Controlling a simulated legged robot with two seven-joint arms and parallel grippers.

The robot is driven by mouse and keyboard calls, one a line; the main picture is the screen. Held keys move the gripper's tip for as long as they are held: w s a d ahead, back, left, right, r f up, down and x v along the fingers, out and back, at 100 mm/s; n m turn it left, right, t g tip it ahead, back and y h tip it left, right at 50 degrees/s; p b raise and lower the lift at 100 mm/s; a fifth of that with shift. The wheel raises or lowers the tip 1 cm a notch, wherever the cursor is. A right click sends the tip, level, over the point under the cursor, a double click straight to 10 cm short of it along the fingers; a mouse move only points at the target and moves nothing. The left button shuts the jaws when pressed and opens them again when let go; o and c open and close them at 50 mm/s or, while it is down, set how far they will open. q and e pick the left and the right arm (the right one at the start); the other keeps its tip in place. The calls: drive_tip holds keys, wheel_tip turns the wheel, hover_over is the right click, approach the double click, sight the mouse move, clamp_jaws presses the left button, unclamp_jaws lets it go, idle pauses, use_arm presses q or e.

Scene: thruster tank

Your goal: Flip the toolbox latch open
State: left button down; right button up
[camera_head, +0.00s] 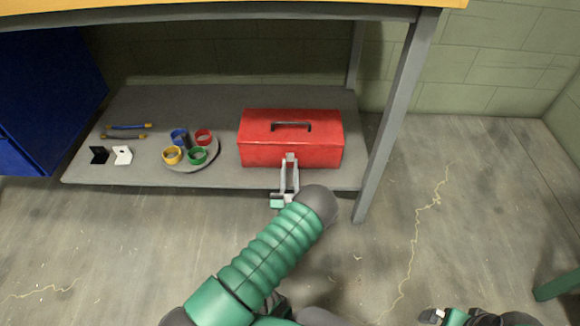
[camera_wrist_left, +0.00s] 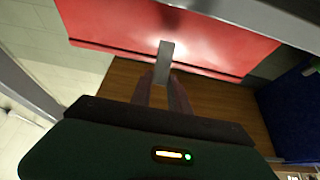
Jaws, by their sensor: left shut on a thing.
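The red toolbox (camera_head: 260,150) sits on the lower shelf, its lid down, with a dark handle on top. Its grey latch (camera_head: 290,157) is at the middle of the front face. In the left wrist view the latch (camera_wrist_left: 166,52) is a pale strip against the red front. My left gripper (camera_head: 289,167) reaches up to the latch from the front, its fingers shut on the lower end. The left wrist view shows the fingers (camera_wrist_left: 164,82) on both sides of it. My right gripper (camera_head: 432,316) shows only partly at the bottom edge, away from the toolbox.
The grey shelf (camera_head: 225,178) also holds a round tray (camera_head: 205,162) with coloured rings, two small brackets and two short rods to the left. A table leg (camera_head: 392,120) stands right of the toolbox. The tabletop edge (camera_head: 230,12) overhangs above. A blue cabinet (camera_head: 45,90) is at left.

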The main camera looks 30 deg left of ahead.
use_arm(q)
drive_tip(key=shift+f, duration=0.15)
drive_tip(key=c, duration=1.2)
unclamp_jaws()
drive_tip(key=shift+c, duration=0.2)
